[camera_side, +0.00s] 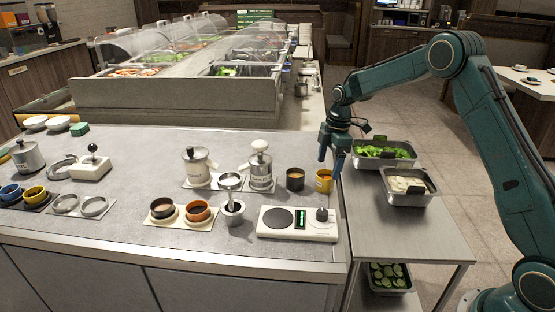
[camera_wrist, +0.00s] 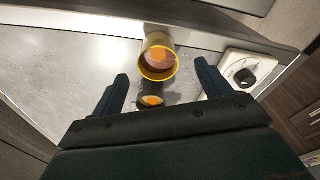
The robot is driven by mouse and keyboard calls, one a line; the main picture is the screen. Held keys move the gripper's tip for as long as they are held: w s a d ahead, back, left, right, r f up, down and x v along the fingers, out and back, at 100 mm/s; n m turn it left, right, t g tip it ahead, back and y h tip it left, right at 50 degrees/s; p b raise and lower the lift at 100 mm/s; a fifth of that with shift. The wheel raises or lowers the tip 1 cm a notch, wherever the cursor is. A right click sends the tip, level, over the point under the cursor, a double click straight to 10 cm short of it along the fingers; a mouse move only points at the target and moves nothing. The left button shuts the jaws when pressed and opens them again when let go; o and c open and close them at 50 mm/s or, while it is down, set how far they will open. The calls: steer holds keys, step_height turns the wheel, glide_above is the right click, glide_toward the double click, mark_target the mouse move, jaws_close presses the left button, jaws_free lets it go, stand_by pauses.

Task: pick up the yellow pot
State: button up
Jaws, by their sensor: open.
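A yellow pot (camera_side: 324,181) with orange-brown contents stands upright near the counter's right edge. It also shows in the wrist view (camera_wrist: 159,73), beyond the gap between my fingers. My gripper (camera_side: 330,160) is open and empty, above and close to this pot. In the wrist view my gripper (camera_wrist: 162,78) has one finger on each side, and no contact with the pot shows. A dark pot (camera_side: 295,180) with orange contents stands just left of the yellow pot. It also appears between the fingers in the wrist view (camera_wrist: 151,112). Another yellow pot (camera_side: 35,195) sits far left.
A white scale (camera_side: 270,233) with a dark knob lies in front of the pots. Lidded dispensers (camera_side: 197,166) stand to the left. Right of the counter, a lower steel table (camera_side: 385,232) holds food trays (camera_side: 409,198). Bare counter (camera_side: 130,235) lies at front left.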

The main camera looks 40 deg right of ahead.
mark_target(325, 175)
steer(key=shift+w+a+f, duration=0.15)
steer(key=shift+f, duration=1.15)
steer(key=shift+w+a+f, duration=0.1)
steer(key=shift+f, duration=1.2)
steer(key=c, duration=1.1)
steer(key=shift+r, duration=0.2)
step_height(325, 175, up, 20)
steer(key=shift+f, duration=0.15)
